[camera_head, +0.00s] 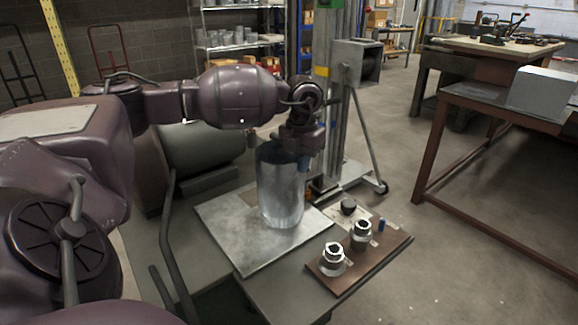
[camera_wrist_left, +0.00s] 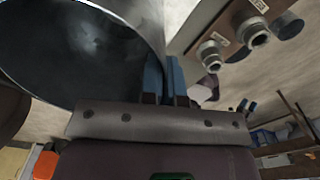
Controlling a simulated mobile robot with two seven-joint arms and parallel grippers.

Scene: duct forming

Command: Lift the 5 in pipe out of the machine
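The pipe (camera_head: 281,195) is a shiny grey metal cylinder, upright over a flat metal sheet (camera_head: 232,235) in the head view. I cannot tell whether its lower end touches the sheet. My left gripper (camera_head: 304,160) is at the right side of its top rim. In the left wrist view the pipe's dark round opening (camera_wrist_left: 75,50) fills the upper left. The blue fingers of my left gripper (camera_wrist_left: 165,80) are close together, one inside and one outside the pipe wall, pinching it. My right gripper is not in view.
A post stand (camera_head: 345,110) rises behind the pipe. A workbench (camera_head: 500,110) stands at right. Open floor lies between.

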